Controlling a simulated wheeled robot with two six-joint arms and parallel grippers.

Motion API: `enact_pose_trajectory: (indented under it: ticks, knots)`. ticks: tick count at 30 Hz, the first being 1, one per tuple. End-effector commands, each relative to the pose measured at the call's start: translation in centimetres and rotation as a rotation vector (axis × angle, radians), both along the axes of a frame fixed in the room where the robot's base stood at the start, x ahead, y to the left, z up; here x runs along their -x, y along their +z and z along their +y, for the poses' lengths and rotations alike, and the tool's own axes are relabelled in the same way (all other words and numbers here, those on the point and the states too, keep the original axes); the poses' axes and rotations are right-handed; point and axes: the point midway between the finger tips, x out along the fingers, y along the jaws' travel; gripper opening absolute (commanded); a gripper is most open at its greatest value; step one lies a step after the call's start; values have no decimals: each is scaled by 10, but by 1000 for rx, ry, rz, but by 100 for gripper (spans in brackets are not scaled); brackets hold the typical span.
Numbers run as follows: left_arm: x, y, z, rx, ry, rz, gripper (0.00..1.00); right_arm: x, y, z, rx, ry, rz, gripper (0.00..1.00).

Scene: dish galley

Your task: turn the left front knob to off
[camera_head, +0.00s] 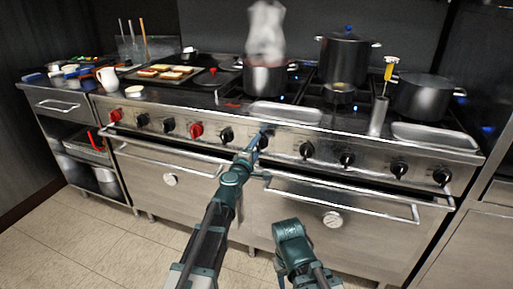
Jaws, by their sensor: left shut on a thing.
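A row of knobs runs along the steel front panel of the range (280,132). My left gripper (260,139) reaches up to this row and is shut on a black knob (264,142), which its fingers partly hide. A free black knob (227,135) is just left of it and another black knob (306,150) is to its right. I cannot tell the held knob's pointer angle. My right gripper (292,231) is low in front of the oven doors, away from the knobs. Its fingers do not show clearly.
A steaming pot (264,78) stands on the burners behind the held knob, with blue flame beside it. Red knobs (196,130) are further left. Oven door handles (345,197) stick out below the panel. A food tray (165,73) is at the left.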

Motion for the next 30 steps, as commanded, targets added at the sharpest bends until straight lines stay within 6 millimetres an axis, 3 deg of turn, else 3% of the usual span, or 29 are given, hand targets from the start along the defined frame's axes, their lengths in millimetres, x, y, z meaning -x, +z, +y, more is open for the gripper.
enact_pose_trajectory:
  ticks: [15, 16, 18, 21, 30]
  knots:
    - [1, 0, -1, -19, -2, -5, 8, 0, 0, 0, 0, 0, 0, 50]
    - [1, 0, -1, -19, -2, -5, 66, 0, 0, 0, 0, 0, 0, 50]
    - [1, 0, -1, -18, -2, -5, 78, 0, 0, 0, 0, 0, 0, 50]
    - [0, 0, -1, -18, -2, -5, 93, 0, 0, 0, 0, 0, 0, 50]
    - [1, 0, 0, -17, -1, -5, 93, 0, 0, 0, 0, 0, 0, 50]
